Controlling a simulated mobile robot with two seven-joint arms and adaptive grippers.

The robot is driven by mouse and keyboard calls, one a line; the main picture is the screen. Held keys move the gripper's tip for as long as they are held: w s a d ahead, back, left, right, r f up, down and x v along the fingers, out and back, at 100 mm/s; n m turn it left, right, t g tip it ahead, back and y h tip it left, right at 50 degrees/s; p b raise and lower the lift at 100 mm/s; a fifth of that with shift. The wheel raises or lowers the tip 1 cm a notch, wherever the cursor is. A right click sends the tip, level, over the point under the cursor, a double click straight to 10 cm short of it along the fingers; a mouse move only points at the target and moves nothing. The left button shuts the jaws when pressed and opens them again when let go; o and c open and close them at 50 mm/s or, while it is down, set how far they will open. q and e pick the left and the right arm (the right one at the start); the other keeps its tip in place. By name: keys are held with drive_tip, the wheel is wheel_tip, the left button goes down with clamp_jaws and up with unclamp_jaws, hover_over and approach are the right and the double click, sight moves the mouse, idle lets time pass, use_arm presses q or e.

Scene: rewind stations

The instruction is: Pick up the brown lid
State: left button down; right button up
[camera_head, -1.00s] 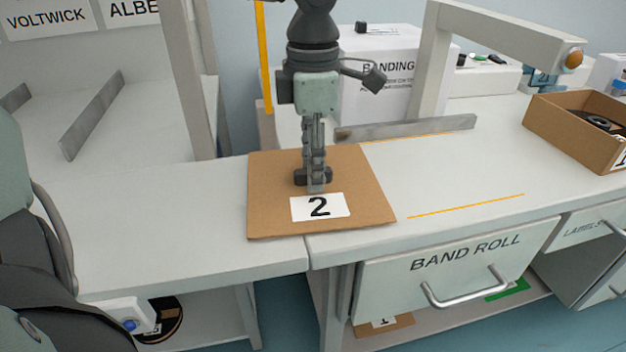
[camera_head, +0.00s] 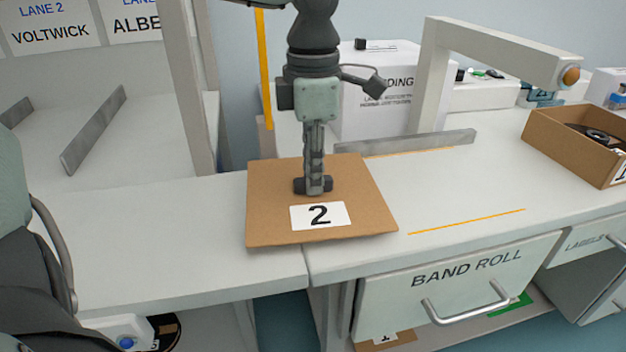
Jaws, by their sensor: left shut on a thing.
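The brown lid (camera_head: 273,205) is a flat square board with a white label (camera_head: 320,216) reading 2. It lies flat on or just above the worktop, across the seam between two counters; I cannot tell if there is a gap beneath it. A dark grip (camera_head: 299,186) stands up at its middle. My left gripper (camera_head: 314,186) points straight down over the lid and is shut on this grip, hiding its centre. My right gripper is not in view.
A metal rail (camera_head: 405,144) lies behind the lid, with a white post (camera_head: 430,85) and a banding machine (camera_head: 372,120) at the back. An open cardboard box (camera_head: 570,145) holding a dark roll stands at right. The right worktop is clear around the orange line.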

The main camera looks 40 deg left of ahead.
use_arm(q)
wheel_tip(320, 180, up, 27)
drive_tip(key=p, duration=0.1)
drive_tip(key=shift+f, duration=0.15)
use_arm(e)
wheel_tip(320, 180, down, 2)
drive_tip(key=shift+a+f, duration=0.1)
use_arm(q)
drive_tip(key=shift+s+d, duration=0.1)
